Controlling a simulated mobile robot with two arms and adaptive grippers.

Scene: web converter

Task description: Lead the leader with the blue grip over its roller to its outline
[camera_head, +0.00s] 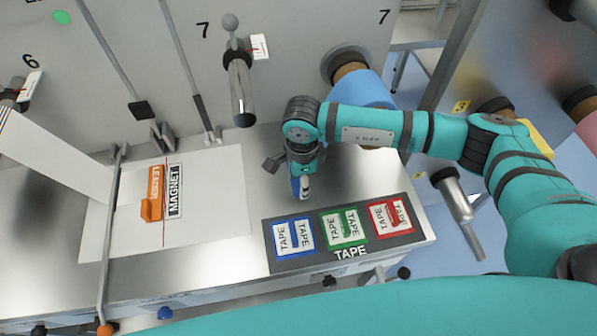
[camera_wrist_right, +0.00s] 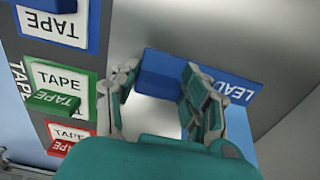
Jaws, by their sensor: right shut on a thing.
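My right gripper (camera_head: 302,190) is low over the steel table, behind the tape board. In the right wrist view its fingers (camera_wrist_right: 160,95) are shut on the blue grip (camera_wrist_right: 157,70) of the leader. The leader's blue plate with white lettering (camera_wrist_right: 238,88) lies beside the right finger, partly hidden; a bit of blue also shows under the gripper in the head view. I cannot tell which outline or roller belongs to it. A metal roller (camera_head: 241,90) sticks out of the wall panel. My left gripper is not in view.
A dark tape board (camera_head: 275,262) with blue, green and red TAPE pieces lies at the front. A white sheet (camera_head: 220,200) at left carries an orange leader (camera_head: 153,185) beside a MAGNET label (camera_head: 174,190). A blue roll (camera_head: 358,90) is behind my right arm. Thin rods cross the left side.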

